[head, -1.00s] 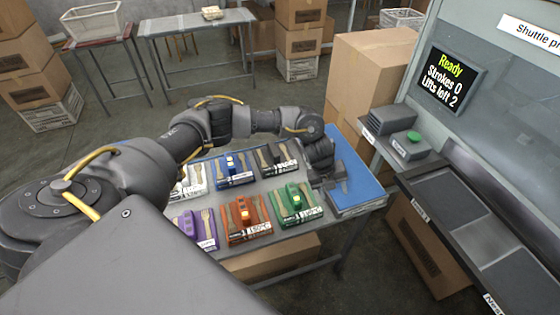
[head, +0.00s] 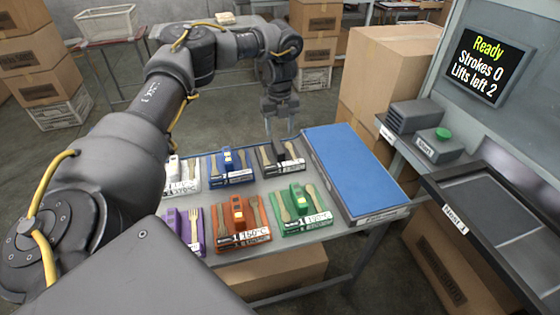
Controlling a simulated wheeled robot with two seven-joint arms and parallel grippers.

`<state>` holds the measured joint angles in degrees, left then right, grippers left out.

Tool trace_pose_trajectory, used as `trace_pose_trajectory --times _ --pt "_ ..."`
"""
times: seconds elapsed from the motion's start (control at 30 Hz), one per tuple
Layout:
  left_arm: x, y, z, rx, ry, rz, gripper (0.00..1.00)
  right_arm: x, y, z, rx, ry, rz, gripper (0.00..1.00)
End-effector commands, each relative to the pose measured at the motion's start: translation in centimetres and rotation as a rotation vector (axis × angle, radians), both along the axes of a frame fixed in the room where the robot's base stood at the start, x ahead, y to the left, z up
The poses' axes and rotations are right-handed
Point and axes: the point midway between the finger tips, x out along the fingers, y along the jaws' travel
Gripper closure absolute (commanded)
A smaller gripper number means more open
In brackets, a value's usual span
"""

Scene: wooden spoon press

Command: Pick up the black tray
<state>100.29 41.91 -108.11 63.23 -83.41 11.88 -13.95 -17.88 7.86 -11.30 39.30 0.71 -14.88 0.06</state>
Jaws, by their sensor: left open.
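The black tray (head: 291,166) lies at the back of the table, to the right of the blue tray (head: 233,178). It holds wooden utensils and a dark block. My left gripper (head: 281,130) points down above and just behind the black tray, apart from it. Its fingers are open with nothing between them. My right gripper is not in view.
White (head: 182,188), purple (head: 167,217), orange (head: 242,240) and green (head: 303,221) trays stand close around. A large blue panel (head: 355,165) lies right of them. The press (head: 480,215), with a green button (head: 442,133) and a screen reading Ready, stands at the right.

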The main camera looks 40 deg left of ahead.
Motion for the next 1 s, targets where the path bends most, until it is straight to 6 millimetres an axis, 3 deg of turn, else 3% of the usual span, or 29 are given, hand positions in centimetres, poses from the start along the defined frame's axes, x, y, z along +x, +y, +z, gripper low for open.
trace_pose_trajectory --times 0.23,0.57,0.8,1.0 --pt "-0.1 0.0 -3.9 0.001 0.004 0.000 0.47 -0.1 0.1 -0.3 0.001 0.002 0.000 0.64" --pt "0.0 0.0 -5.4 0.001 0.002 0.000 0.47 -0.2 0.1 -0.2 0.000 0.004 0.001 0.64" --pt "0.0 0.1 -8.9 0.002 0.002 -0.001 0.47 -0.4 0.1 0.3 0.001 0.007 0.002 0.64" --pt "0.0 0.2 -10.2 0.001 0.001 0.000 0.47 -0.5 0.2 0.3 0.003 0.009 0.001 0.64"
